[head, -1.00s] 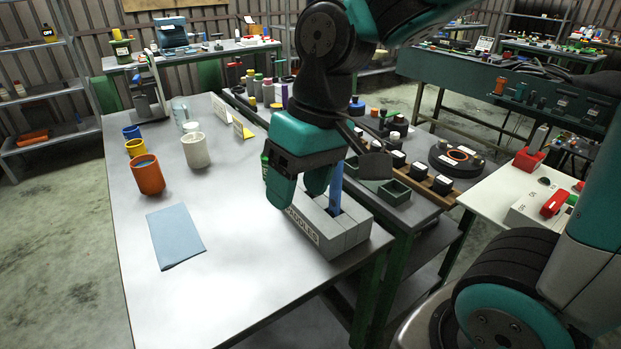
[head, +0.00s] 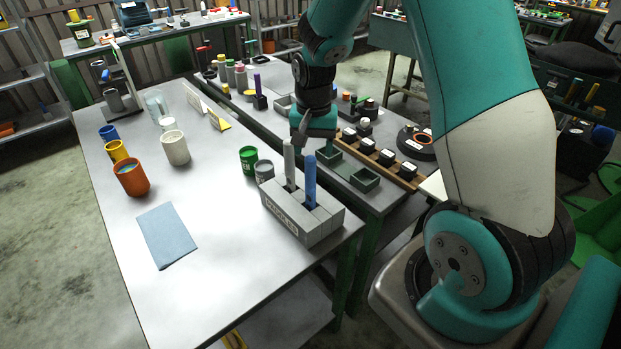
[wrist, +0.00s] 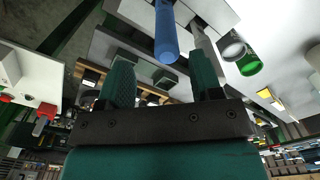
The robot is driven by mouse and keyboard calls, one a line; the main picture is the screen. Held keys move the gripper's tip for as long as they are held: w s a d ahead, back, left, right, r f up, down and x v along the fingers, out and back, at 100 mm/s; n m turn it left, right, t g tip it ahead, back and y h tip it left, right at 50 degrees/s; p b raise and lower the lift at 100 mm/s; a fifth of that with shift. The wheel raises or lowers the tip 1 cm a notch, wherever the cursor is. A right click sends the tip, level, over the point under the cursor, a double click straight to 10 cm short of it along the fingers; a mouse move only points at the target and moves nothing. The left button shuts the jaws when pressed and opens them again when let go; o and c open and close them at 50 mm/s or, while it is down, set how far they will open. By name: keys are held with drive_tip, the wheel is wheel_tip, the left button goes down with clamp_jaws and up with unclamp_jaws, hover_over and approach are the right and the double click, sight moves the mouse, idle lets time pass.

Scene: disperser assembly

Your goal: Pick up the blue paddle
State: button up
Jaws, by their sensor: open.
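The blue paddle (head: 309,182) stands upright in the grey holder marked PADDLES (head: 282,220), at the right edge of the table. A grey paddle (head: 289,163) stands in the slot to its left. My gripper (head: 303,138) is behind and above the holder, apart from the blue paddle and partly hidden by the grey paddle's top. In the wrist view my gripper (wrist: 163,76) is open and empty. The blue paddle (wrist: 166,34) shows there beyond the fingertips, roughly in line with the gap between them.
A green can (head: 248,160) and a grey can (head: 264,170) stand left of the holder. Dark green bins (head: 364,179) and a wooden rack (head: 376,156) are to its right. Several cups and a blue cloth (head: 167,235) are further left, with clear tabletop around the cloth.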

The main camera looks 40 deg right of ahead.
sight(310, 157)
drive_tip(key=shift+w+a+f+p, duration=0.15)
drive_tip(key=shift+f+p, duration=0.5)
drive_tip(key=shift+f, duration=0.85)
drive_tip(key=shift+w+a+f+p, duration=0.1)
drive_tip(key=shift+f+p, duration=0.5)
drive_tip(key=shift+f, duration=0.9)
drive_tip(key=c, duration=0.9)
